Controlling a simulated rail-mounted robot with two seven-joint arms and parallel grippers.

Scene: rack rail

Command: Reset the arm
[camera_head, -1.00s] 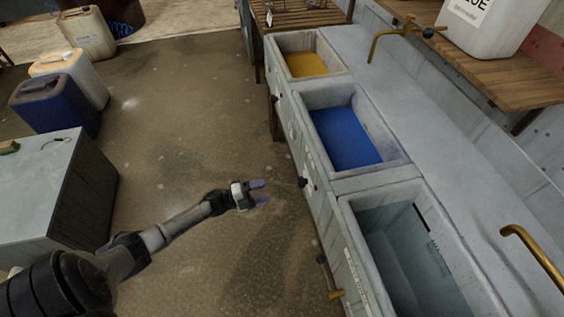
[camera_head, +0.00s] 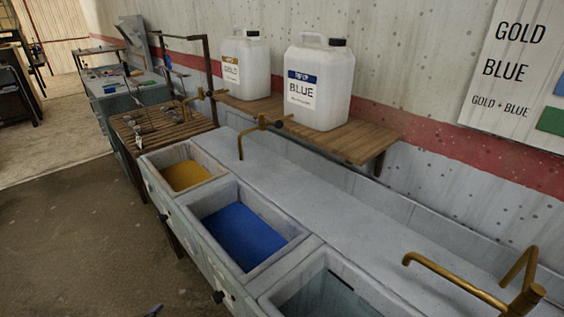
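My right gripper and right arm are not in view. Nothing is seen held.
The sink unit (camera_head: 300,195) has a gold basin (camera_head: 186,176), a blue basin (camera_head: 243,236) and a grey one (camera_head: 328,298). White jugs labelled gold (camera_head: 243,70) and blue (camera_head: 318,88) stand on a wooden shelf (camera_head: 350,142). The floor (camera_head: 70,240) at left is clear.

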